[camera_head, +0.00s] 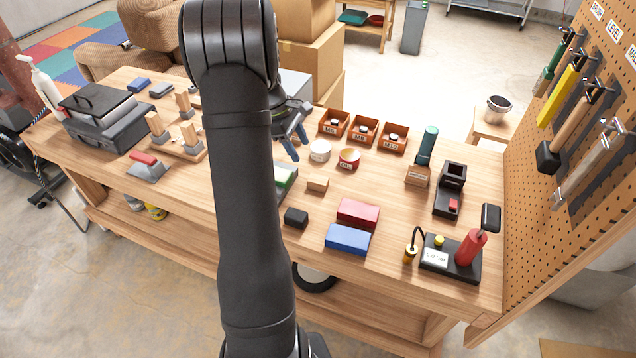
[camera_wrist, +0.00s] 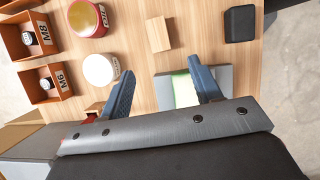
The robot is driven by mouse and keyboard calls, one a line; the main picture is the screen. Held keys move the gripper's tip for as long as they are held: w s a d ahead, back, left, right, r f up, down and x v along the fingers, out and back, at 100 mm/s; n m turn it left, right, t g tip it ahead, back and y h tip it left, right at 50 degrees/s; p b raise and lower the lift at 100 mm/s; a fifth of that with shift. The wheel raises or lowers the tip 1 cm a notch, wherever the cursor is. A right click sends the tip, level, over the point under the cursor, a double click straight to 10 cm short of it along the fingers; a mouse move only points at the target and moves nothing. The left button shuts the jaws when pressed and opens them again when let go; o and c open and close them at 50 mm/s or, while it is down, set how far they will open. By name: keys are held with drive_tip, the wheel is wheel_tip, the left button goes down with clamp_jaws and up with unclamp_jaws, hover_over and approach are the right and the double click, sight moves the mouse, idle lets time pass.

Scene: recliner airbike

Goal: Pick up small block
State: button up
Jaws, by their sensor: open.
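A small light wooden block (camera_head: 317,184) lies on the workbench in front of the white round container; it also shows at the top middle of the wrist view (camera_wrist: 158,34). A small black block (camera_head: 296,217) lies nearer the bench's front edge, and at the top right of the wrist view (camera_wrist: 239,23). Which one is the task's block I cannot tell. My gripper (camera_head: 298,147) hangs above the bench, behind both blocks in the head view. Its blue fingers are open and apart in the wrist view (camera_wrist: 161,65), with nothing held between them.
A green-and-white item on a grey base (camera_wrist: 185,90) lies below my right finger. Red (camera_head: 358,213) and blue (camera_head: 347,239) blocks lie to the right. Labelled bins (camera_head: 363,130) stand behind.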

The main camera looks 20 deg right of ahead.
sight(318, 179)
drive_tip(key=x, duration=0.8)
drive_tip(key=shift+f, duration=0.2)
drive_tip(key=shift+d+x, duration=0.15)
drive_tip(key=shift+x, duration=1.15)
drive_tip(key=shift+d+x, duration=0.2)
drive_tip(key=shift+x, duration=1.15)
drive_tip(key=shift+r, duration=0.15)
drive_tip(key=c, duration=1.1)
drive_tip(key=shift+o, duration=0.2)
drive_tip(key=shift+r, duration=0.1)
